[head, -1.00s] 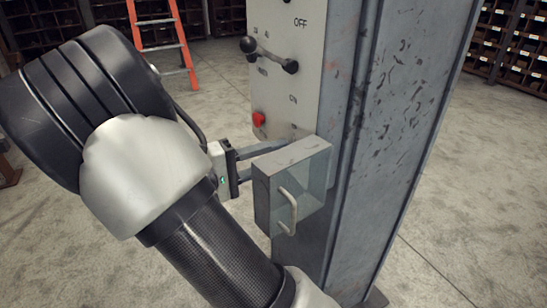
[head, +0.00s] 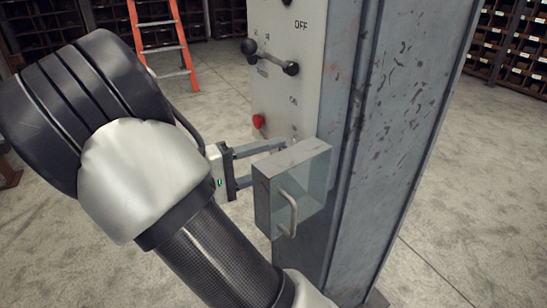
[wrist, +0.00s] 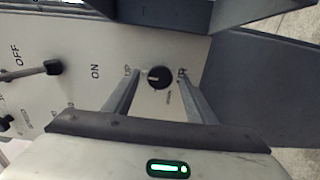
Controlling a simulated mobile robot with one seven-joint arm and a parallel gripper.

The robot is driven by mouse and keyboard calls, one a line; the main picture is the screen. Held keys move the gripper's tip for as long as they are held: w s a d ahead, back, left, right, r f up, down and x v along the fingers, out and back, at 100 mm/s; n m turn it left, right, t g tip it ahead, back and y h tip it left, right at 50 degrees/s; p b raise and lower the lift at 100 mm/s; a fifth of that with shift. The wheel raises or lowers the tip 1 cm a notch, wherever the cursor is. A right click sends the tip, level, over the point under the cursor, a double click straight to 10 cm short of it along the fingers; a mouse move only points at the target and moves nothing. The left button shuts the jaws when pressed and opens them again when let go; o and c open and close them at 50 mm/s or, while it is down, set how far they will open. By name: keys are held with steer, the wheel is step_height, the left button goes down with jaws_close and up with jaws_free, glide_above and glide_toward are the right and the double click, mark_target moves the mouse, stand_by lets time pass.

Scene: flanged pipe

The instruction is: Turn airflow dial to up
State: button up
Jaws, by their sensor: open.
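The airflow dial appears to be the small round black knob (wrist: 158,77) on the pale panel in the wrist view. A light mark on it points roughly toward the top of that picture. Small labels sit on both sides of it; the left one seems to read "UP". My gripper (wrist: 158,74) is open, with one finger on each side of the knob and gaps between. Contact with the panel cannot be told. In the head view my gripper (head: 278,160) reaches toward the lower panel, and the box beside it hides the knob.
A grey box with a handle (head: 288,212) juts out just right of my gripper. Above are a red knob (head: 259,121) and a black-ended lever (head: 270,57) on the panel (head: 285,90). A grey column (head: 390,130) stands right. An orange ladder (head: 165,45) stands behind.

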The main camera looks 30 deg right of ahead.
steer(key=a+p, duration=0.2)
steer(key=a, duration=1.4)
steer(key=shift+s+a, duration=0.3)
steer(key=shift+a, duration=0.1)
